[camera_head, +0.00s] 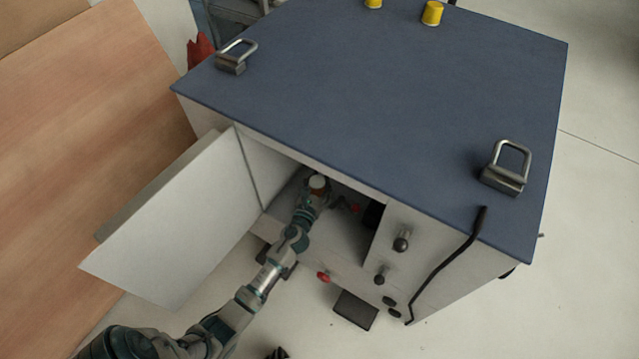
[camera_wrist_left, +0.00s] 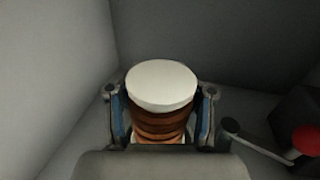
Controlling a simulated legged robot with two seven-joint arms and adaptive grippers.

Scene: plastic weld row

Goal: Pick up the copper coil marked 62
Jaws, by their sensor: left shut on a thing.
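A copper coil (camera_wrist_left: 160,122) with a white round top stands upright in the left wrist view, between the two fingers of my left gripper (camera_wrist_left: 161,118). My left gripper is shut on the coil, with one finger on each side. In the head view the coil's pale top (camera_head: 317,182) shows inside the open cabinet, at the end of my left arm. No number can be read on the coil. Whether its base touches the cabinet floor is hidden. My right gripper is not in view.
The blue-topped cabinet (camera_head: 370,100) has its white door (camera_head: 175,230) swung open to the left. A red-knobbed lever (camera_wrist_left: 305,139) is close to the right of the gripper. The cabinet walls and top edge enclose my arm. Yellow items (camera_head: 432,13) stand on top.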

